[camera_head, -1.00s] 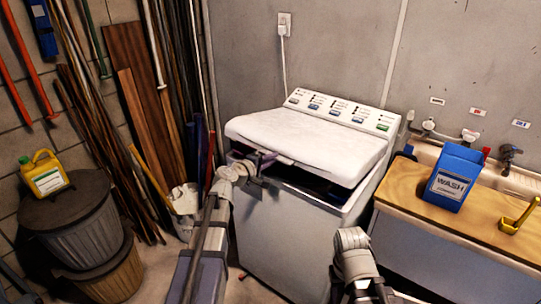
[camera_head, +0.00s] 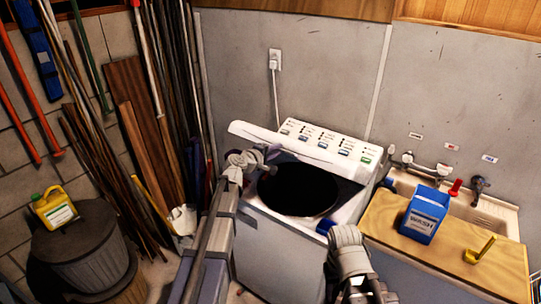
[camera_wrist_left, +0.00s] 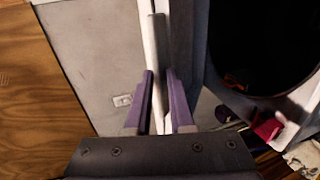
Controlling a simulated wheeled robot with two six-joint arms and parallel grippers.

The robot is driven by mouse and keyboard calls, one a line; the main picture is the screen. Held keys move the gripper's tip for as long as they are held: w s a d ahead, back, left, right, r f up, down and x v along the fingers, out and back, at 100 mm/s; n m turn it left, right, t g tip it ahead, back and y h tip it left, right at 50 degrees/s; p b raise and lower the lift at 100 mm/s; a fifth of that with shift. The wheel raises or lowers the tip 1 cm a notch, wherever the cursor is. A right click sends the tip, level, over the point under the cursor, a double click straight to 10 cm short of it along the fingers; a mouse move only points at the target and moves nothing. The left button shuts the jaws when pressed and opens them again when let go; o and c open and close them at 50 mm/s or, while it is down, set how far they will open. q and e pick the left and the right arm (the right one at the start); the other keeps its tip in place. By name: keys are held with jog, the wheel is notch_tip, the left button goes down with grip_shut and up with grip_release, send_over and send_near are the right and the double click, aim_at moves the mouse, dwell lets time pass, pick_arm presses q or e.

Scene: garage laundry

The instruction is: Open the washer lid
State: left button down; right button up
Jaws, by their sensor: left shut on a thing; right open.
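The white washer (camera_head: 262,250) stands in the middle of the head view. Its lid (camera_head: 318,152) is raised and seen nearly edge-on in front of the control panel. The round dark tub opening (camera_head: 298,190) is uncovered. My left gripper (camera_head: 270,154) is at the lid's left part. In the left wrist view its purple fingers (camera_wrist_left: 160,100) are shut on the thin pale lid edge (camera_wrist_left: 155,60), with the dark opening to the right. My right gripper (camera_head: 364,290) is low in front of the washer, away from the lid, open; its fingertips are hard to make out.
A counter (camera_head: 440,245) with a blue WASH box (camera_head: 425,214), a yellow scoop (camera_head: 480,250) and a sink (camera_head: 490,208) stands at the right. Bins (camera_head: 75,240) with a yellow jug (camera_head: 53,208) and leaning poles and boards fill the left.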

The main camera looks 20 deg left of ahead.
pick_arm(q)
jog(key=w+d+r+p, duration=0.3)
jog(key=w+r+p, duration=0.5)
jog(key=w+r, duration=0.1)
jog(key=w+d+r+p, duration=0.4)
jog(key=w+r+p, duration=0.5)
jog(key=w, duration=0.3)
jog(key=shift+w+d+r, duration=0.15)
jog(key=shift+d+r, duration=0.15)
jog(key=shift+r, duration=0.15)
jog(key=c, duration=1.5)
grip_release()
jog(key=shift+f, duration=0.25)
jog(key=o, duration=0.3)
jog(key=shift+w+f+b, duration=0.1)
jog(key=shift+f+b, duration=0.15)
jog(key=shift+b, duration=0.05)
jog(key=shift+o, duration=1.4)
jog(key=shift+s+r, duration=0.15)
jog(key=shift+s, duration=0.05)
